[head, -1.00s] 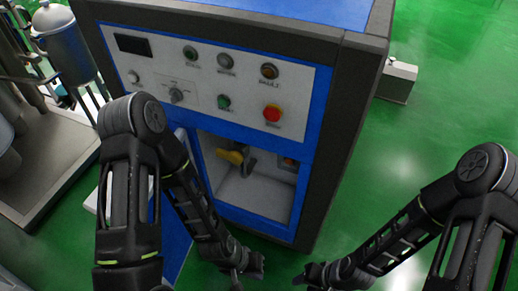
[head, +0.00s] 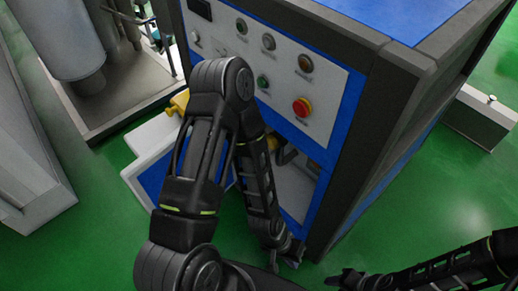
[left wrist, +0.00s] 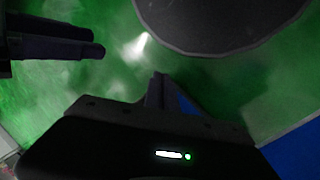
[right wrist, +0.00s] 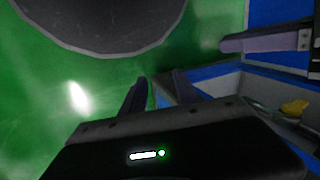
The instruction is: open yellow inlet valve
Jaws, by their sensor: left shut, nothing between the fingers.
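A yellow valve handle (head: 272,142) shows in the head view inside the lower opening of the blue and grey machine, mostly hidden behind my left arm. A yellow piece in that recess also shows at the right edge of the right wrist view (right wrist: 295,106). My left gripper (head: 284,258) is shut and empty, low in front of the machine and apart from the handle. It is seen close up in the left wrist view (left wrist: 158,90). My right gripper (head: 350,279) is low to its right; its fingers stand apart and empty in the right wrist view (right wrist: 160,90).
The machine's panel (head: 325,85) carries several buttons and a red emergency stop (head: 301,107). Another yellow part (head: 179,102) shows by a white and blue panel (head: 150,150) left of my arm. A steel tank stand (head: 130,90) is at upper left.

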